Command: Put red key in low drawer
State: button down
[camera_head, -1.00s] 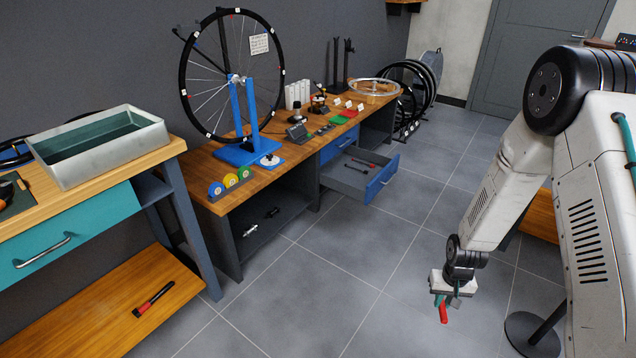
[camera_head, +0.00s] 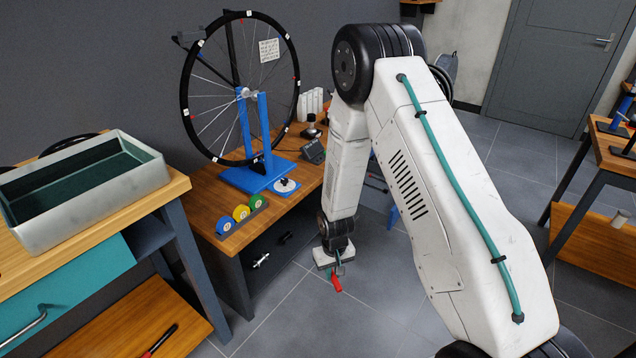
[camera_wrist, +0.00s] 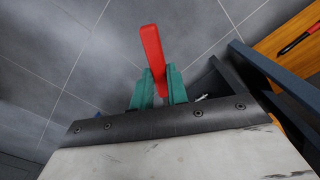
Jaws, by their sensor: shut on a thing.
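My gripper (camera_head: 334,270) is shut on the red key (camera_head: 337,284) and holds it in the air above the grey floor, in front of the wooden workbench. In the wrist view the red key (camera_wrist: 153,52) sticks out between the two green fingers of my gripper (camera_wrist: 159,88). The low drawer is almost wholly hidden behind my arm in the head view; only a bit of blue (camera_head: 393,216) shows past the arm.
The workbench (camera_head: 213,200) carries a wheel on a blue stand (camera_head: 262,140) and coloured rolls (camera_head: 240,213). A teal-drawer table (camera_head: 180,188) with a metal tray (camera_head: 150,178) stands at left. Another table (camera_head: 605,150) is at right. Floor between is clear.

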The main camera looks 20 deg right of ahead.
aim_at(376, 201)
jog(key=u, duration=0.1)
jog(key=i, duration=1.65)
jog(key=z, duration=1.1)
jog(key=i, duration=1.25)
jog(key=z, duration=0.8)
